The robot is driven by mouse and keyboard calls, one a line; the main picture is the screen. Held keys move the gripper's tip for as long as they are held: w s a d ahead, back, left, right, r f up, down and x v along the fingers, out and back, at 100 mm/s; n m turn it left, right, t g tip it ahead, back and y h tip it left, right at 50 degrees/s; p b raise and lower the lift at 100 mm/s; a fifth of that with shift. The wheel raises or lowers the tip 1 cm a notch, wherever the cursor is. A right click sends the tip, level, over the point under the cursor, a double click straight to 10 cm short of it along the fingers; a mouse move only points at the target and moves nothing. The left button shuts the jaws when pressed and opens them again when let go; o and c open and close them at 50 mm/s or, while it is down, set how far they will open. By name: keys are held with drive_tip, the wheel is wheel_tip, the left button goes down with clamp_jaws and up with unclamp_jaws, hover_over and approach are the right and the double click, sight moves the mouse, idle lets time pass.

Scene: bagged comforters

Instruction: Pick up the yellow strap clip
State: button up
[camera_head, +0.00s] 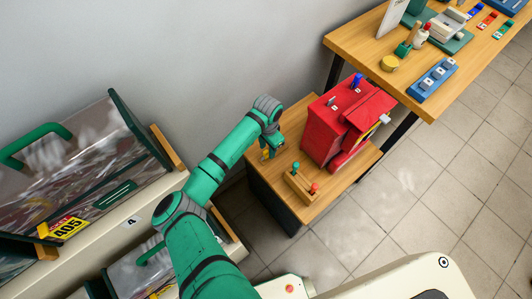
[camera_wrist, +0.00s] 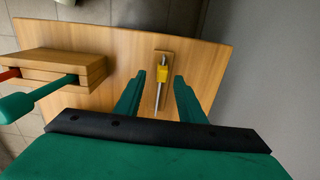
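The yellow strap clip (camera_wrist: 162,74) sits on a thin metal rod over a narrow wooden block on the small wooden table. My gripper (camera_wrist: 159,76) is open, with one green finger to each side of the clip in the wrist view. The fingers look apart from the clip; I cannot tell how far above it they are. In the head view my gripper (camera_head: 268,154) is over the left part of the small table (camera_head: 265,178), and a small bit of yellow shows between its fingers.
A wooden block with red and green knobs (camera_head: 300,186) stands near my gripper. A red box (camera_head: 335,125) stands behind it to the right. A larger table (camera_head: 375,70) holds several items at upper right. Bagged comforters (camera_head: 90,150) lie on a shelf at left.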

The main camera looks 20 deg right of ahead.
sight(266, 152)
drive_tip(key=shift+a+f, duration=0.2)
drive_tip(key=shift+f, duration=0.8)
drive_tip(key=shift+a+f, duration=0.15)
drive_tip(key=shift+f, duration=0.8)
drive_tip(key=shift+c, duration=0.6)
drive_tip(key=shift+d, duration=0.1)
clamp_jaws()
